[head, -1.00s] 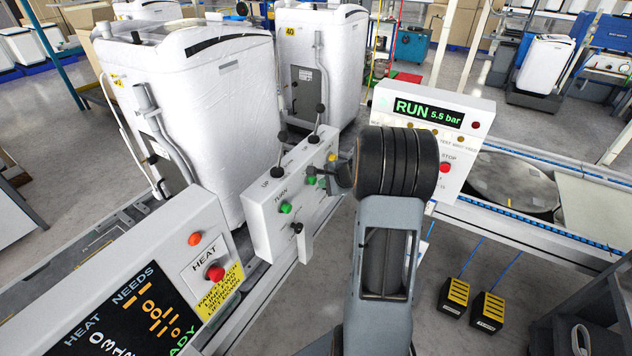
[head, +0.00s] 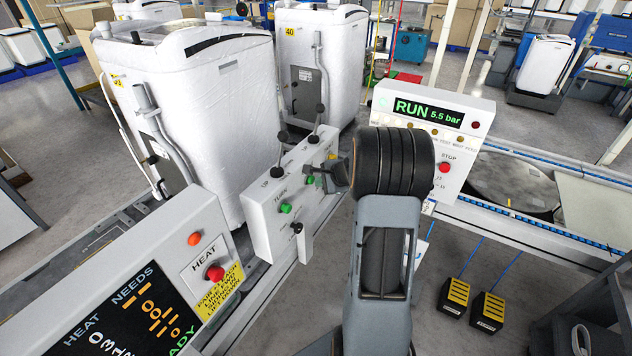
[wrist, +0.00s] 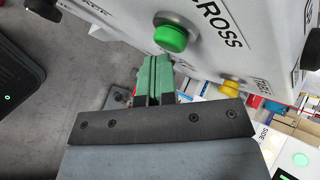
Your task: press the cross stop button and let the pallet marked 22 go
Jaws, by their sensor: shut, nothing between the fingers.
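A green button (wrist: 171,38) marked CROSS sits on the white control panel in the wrist view. In the head view a green button (head: 311,180) shows on the panel (head: 262,232) close to my gripper. My gripper (wrist: 160,70) is shut and empty, its green fingertips just below the CROSS button in the picture; I cannot tell whether they touch. In the head view my gripper (head: 335,175) is partly hidden by my wrist. Two white wrapped machines stand behind the panel; the rear one carries a tag (head: 290,31) reading 40. The nearer one's tag (head: 117,80) is too small to read.
A yellow button (wrist: 230,86) sits beside the CROSS button. Levers (head: 316,125) rise from the panel. A HEAT box with a red button (head: 215,272) is at the left. A RUN 5.5 bar box (head: 436,115) with a red STOP button (head: 444,168) is at the right.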

